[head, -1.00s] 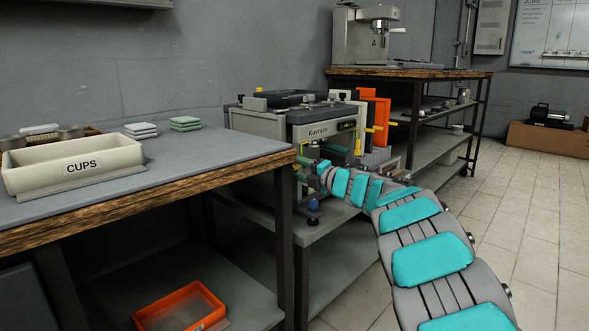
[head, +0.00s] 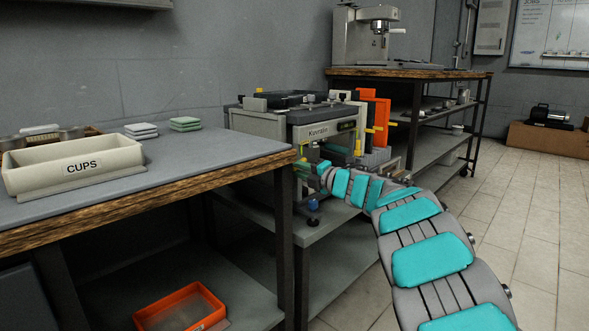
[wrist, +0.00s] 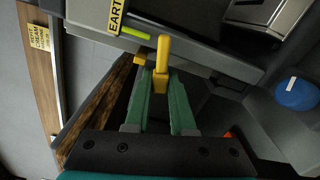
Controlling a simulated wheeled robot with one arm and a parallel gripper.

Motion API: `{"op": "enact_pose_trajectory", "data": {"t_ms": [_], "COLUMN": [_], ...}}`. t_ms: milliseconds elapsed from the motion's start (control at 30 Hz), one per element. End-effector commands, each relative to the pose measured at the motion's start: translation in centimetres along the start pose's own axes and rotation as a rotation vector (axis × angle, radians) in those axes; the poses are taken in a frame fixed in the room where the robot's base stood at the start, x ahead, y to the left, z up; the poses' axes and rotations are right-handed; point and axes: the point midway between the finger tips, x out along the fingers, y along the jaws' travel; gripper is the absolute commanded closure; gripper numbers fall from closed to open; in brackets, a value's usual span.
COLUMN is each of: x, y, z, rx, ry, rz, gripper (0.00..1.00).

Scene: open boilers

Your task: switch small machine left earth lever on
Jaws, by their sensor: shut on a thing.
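The small machine (head: 318,130) is a grey box with a "Kuvrato" label, standing on a low shelf table beside the cups table. In the wrist view, a yellow lever (wrist: 162,54) stands at the machine's edge, near a yellow label (wrist: 116,14) of which "EART" can be read. My gripper (wrist: 160,80) has green fingers, one on each side of the yellow lever, and is shut on it. In the head view my gripper (head: 304,167) is at the machine's near left side, small and partly hidden, so the lever cannot be made out there.
A blue knob (wrist: 296,94) is at right in the wrist view. An orange tray (head: 182,306) is on the lower shelf. Open floor (head: 525,215) lies at right.

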Motion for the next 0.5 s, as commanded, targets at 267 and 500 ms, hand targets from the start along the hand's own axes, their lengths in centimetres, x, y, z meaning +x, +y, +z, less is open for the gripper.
{"op": "enact_pose_trajectory", "data": {"t_ms": [267,500], "x": [0.0,0.0], "y": [1.1,1.3], "z": [0.3,0.2], "rx": [0.126,0.245], "ry": [-0.002,-0.001], "rz": [-0.005,-0.002], "gripper": [1.00,1.00]}}
